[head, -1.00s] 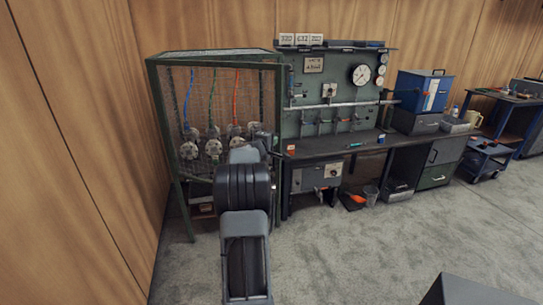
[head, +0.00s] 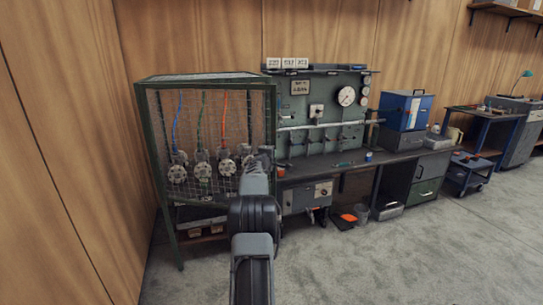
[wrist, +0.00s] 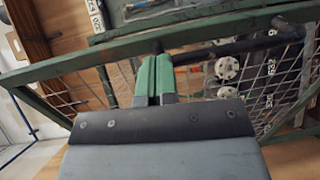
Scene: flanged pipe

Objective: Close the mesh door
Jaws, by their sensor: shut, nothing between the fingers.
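The mesh door (head: 222,110) is a green-framed wire panel on the front of the cage at left in the head view. In the wrist view its green frame bar (wrist: 60,66) slants across the picture, with mesh hanging off it. A second green bar lies behind it; I cannot tell how wide the gap between door and cage is. My gripper (wrist: 154,56) is shut and empty, its green fingertips at the frame bar beside a dark rod (wrist: 225,47). Whether they touch is unclear. In the head view my arm hides the door's lower right part and the gripper itself is hard to make out.
Inside the cage, round valve units (head: 200,171) hang on coloured hoses. A workbench (head: 330,172) with a gauge panel (head: 310,108) stands close on the right. A wood wall (head: 50,180) bounds the left. Grey floor (head: 400,260) is open at front right.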

